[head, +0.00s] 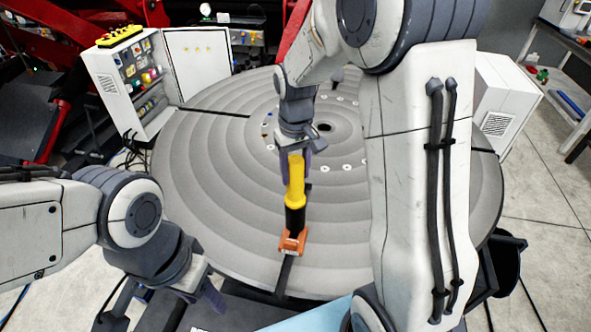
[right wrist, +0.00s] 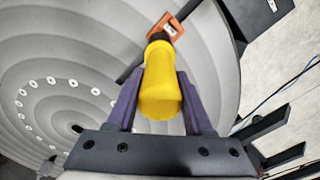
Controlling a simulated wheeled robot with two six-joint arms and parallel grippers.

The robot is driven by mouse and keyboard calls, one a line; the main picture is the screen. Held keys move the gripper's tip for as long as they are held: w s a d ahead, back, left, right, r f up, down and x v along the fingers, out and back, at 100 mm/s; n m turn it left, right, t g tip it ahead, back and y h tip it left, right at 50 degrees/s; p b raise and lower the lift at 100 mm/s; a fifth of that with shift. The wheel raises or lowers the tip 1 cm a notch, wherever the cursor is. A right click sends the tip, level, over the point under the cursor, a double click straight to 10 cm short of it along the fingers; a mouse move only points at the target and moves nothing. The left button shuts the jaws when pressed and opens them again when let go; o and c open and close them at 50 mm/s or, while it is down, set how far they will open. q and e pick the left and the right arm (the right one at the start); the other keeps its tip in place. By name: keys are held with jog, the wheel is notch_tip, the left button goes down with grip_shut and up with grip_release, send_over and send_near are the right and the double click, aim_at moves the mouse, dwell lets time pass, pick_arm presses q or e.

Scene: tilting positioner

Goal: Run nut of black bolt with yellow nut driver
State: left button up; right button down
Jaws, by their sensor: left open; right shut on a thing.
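The yellow nut driver (head: 295,185) has a yellow upper body and a black lower end, and it stands roughly upright in the head view. My right gripper (head: 298,160) is shut on its yellow part from above and behind. In the right wrist view the yellow driver (right wrist: 161,85) lies between the purple fingers of my right gripper (right wrist: 158,100). The driver's black end is at an orange block (head: 291,242) on the round table; it also shows in the right wrist view (right wrist: 166,27). The black bolt and its nut cannot be made out. My left gripper (head: 205,292) is open and empty at the lower left.
The large grey round table (head: 215,215) has ring grooves, radial slots and several pale discs near its centre. A control cabinet (head: 128,85) with buttons stands at the back left. My right arm covers much of the table's right side. A light-blue surface (head: 310,316) shows at the bottom.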

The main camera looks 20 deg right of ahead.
jog(key=shift+f+b, duration=0.4)
jog(key=shift+f, duration=0.9)
dwell(1.9)
jog(key=shift+s+f, duration=0.1)
jog(key=shift+f, duration=0.2)
dwell(1.4)
jog(key=shift+r, duration=0.1)
